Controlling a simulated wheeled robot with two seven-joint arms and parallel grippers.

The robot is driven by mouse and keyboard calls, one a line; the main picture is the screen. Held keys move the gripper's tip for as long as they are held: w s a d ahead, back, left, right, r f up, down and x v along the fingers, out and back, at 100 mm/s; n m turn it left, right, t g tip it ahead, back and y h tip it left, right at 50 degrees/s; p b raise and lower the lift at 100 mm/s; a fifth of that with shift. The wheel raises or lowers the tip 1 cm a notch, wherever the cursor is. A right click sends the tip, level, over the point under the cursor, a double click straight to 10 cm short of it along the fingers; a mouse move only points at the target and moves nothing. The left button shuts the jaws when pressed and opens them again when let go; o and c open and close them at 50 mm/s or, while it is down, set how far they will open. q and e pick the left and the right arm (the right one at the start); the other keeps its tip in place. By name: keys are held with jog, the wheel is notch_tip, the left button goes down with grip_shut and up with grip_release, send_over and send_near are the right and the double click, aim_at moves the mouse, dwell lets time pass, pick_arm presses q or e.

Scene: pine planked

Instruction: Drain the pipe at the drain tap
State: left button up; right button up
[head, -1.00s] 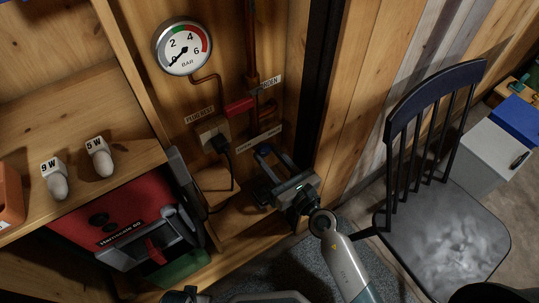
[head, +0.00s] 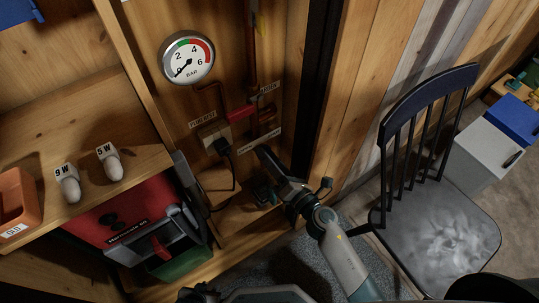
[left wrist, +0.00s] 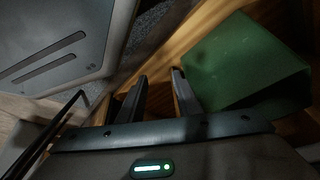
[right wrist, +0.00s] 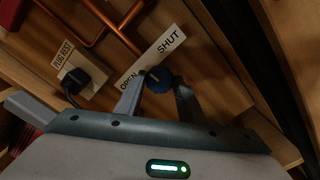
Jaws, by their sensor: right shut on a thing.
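The drain tap is a blue knob (right wrist: 159,84) on the pine back panel, below a strip marked OPEN and SHUT (right wrist: 152,62). My right gripper (right wrist: 156,92) is shut on this knob, one finger on each side. In the head view my right gripper (head: 268,158) reaches into the narrow bay and hides the knob. A pale mark shows on the knob's face; its exact setting is hard to read. The round gauge (head: 188,57) has its needle near the bottom of the scale. My left gripper (left wrist: 160,75) is open and empty, beside a green box (left wrist: 245,60).
A red lever (head: 240,113) sits on the copper pipe above. A plug in a socket (head: 216,139) is left of the strip. A red machine (head: 125,220), shelf with two bulbs (head: 110,162) and orange tray (head: 15,205) stand left. A dark chair (head: 435,215) stands right.

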pick_arm(q)
jog(key=shift+w+d+r+t+h+p, duration=0.3)
jog(key=shift+d+r+t+p, duration=0.45)
jog(key=shift+p, duration=0.35)
jog(key=shift+w+d+r+t+h+p, duration=0.25)
jog(key=shift+d+r+t+p, duration=0.35)
jog(key=shift+d+p, duration=0.4)
pick_arm(e)
jog(key=shift+f+m, duration=0.1)
jog(key=shift+m, duration=6.4)
pick_arm(q)
jog(key=shift+a, duration=0.15)
pick_arm(e)
jog(key=o, duration=1)
jog(key=shift+o, duration=0.2)
jog(key=shift+s, duration=0.1)
